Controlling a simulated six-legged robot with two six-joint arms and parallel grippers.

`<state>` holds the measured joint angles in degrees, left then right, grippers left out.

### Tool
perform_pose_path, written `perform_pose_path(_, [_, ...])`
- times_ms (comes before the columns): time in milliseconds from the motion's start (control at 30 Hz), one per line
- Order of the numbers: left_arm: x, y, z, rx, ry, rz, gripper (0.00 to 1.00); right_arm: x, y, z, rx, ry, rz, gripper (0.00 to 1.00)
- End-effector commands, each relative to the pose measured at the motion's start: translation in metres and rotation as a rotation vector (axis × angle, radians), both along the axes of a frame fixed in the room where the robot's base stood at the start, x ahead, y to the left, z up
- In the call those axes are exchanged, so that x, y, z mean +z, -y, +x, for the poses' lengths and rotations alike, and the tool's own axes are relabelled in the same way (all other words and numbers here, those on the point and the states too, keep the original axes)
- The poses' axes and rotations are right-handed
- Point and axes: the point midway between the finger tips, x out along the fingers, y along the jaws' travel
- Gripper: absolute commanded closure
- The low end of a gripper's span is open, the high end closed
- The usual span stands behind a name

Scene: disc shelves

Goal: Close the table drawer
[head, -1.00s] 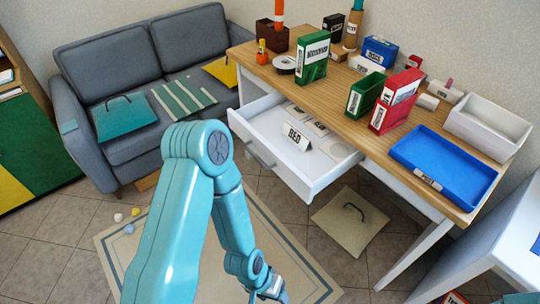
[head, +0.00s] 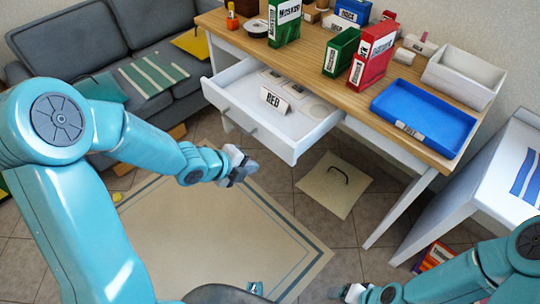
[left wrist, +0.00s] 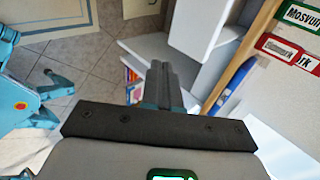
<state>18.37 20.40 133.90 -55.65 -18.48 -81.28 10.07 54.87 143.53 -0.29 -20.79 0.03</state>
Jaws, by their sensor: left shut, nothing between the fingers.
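The white table drawer (head: 296,146) stands pulled out from under the wooden table (head: 412,151) in the head view. Its front faces the lower left and carries a grey handle (head: 236,118). My left gripper (head: 243,166) is shut and empty, in front of and below the drawer front in the picture, apart from the handle. In the left wrist view its closed dark fingers (left wrist: 162,85) show with nothing between them. My right gripper (head: 350,292) is low at the bottom edge, small and unclear.
On the table stand a blue tray (head: 425,126), a white bin (head: 462,76), red and green boxes and smaller items. A grey sofa (head: 70,45) is at the left. A beige rug (head: 215,235) and a square mat with a handle (head: 333,184) lie on the floor.

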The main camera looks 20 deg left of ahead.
Motion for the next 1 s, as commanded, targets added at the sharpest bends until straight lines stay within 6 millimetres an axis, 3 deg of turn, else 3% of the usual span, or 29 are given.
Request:
perform_pose_path(100, [0.014, -0.02, 0.006, 0.046, 0.051, 0.019, 1.0, -0.008, 0.0, 0.0, 0.0, 0.001, 0.0, 0.25])
perform_pose_path(200, [0.01, -0.023, 0.009, 0.057, 0.053, 0.019, 1.0, -0.012, 0.0, 0.0, 0.0, 0.001, 0.0, 0.25])
perform_pose_path(700, [-0.056, 0.006, 0.076, 0.057, 0.047, 0.016, 1.0, -0.031, 0.0, 0.0, 0.0, 0.001, 0.0, 0.25])
perform_pose_path(1000, [-0.052, 0.019, 0.108, 0.058, 0.05, 0.018, 1.0, -0.02, 0.0, 0.0, 0.0, 0.001, 0.0, 0.25])
